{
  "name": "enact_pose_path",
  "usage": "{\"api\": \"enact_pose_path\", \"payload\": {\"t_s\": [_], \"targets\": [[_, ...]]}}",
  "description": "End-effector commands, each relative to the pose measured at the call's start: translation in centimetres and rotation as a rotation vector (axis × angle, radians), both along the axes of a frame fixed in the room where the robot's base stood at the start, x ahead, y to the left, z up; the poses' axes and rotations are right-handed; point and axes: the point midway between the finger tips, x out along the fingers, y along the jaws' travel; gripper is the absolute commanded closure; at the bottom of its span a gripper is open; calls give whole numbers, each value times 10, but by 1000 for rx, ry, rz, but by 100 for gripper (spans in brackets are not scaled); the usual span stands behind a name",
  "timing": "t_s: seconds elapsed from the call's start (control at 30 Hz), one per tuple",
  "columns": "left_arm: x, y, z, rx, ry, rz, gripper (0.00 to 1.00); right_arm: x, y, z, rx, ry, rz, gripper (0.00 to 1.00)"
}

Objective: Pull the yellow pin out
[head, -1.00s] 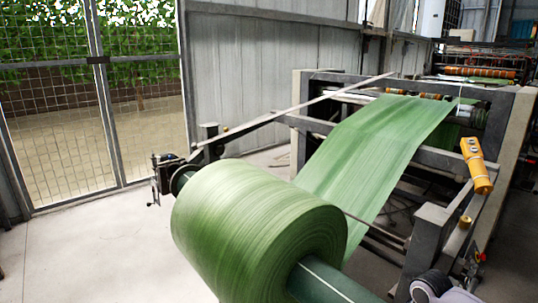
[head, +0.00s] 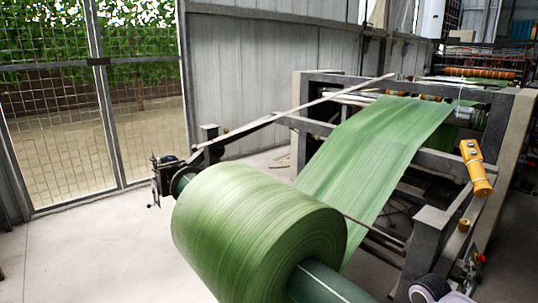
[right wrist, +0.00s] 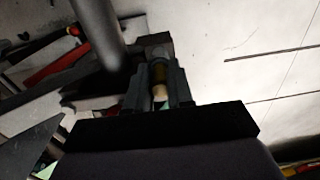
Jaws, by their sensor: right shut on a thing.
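In the right wrist view, my right gripper (right wrist: 159,90) is shut on a small cylinder with a dull yellow band and a pale end, which I take to be the yellow pin (right wrist: 158,77). The fingers hide its sides, and shadow makes it hard to tell how far it sits in its mount. In the head view, part of my right arm shows at the bottom right, but the gripper's fingers and the held pin cannot be made out there. My left gripper is in neither view.
A large green roll (head: 255,225) sits on a shaft at the front, its green web (head: 375,150) running up into the machine frame (head: 440,235). A yellow control pendant (head: 476,168) hangs at the right. Concrete floor (head: 85,255) is clear at the left.

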Motion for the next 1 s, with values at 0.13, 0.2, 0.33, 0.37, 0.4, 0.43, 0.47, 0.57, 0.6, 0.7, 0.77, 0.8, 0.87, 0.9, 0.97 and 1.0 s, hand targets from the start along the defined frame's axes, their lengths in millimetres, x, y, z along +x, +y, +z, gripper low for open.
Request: {"api": "enact_pose_path", "payload": {"t_s": [0.13, 0.2, 0.33, 0.37, 0.4, 0.43, 0.47, 0.57, 0.6, 0.7, 0.77, 0.8, 0.87, 0.9, 0.97, 1.0], "targets": [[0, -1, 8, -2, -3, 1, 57, 0, 0, 7, 1, -1, 0, 100], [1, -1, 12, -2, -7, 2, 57, 0, 0, 10, 1, -1, 0, 100], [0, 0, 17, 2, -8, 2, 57, 0, 0, 15, 1, -1, 1, 100], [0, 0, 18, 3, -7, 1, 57, 0, 0, 17, 1, -1, 1, 100], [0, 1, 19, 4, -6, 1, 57, 0, 0, 18, 1, -1, 1, 100], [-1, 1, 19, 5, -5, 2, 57, 1, 0, 19, 1, -1, 1, 100], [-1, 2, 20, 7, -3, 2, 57, 1, 0, 21, 1, -1, 1, 100], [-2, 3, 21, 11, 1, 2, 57, 1, 0, 25, 1, -1, 1, 100], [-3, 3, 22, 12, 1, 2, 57, 1, 0, 26, 1, -1, 1, 100], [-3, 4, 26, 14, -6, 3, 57, 1, 0, 30, 1, -1, 0, 100], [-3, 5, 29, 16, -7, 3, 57, 1, 0, 33, 1, -1, 0, 100], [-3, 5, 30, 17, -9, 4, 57, 1, 0, 34, 1, -1, 0, 100], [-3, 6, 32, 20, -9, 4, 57, 1, -1, 37, 1, -1, 0, 100], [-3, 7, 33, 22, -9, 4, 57, 1, -1, 38, 1, -1, 0, 100], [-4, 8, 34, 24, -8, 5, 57, 1, -1, 41, 1, 0, -1, 100], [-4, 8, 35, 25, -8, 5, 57, 1, -1, 42, 1, -1, -1, 100]]}}
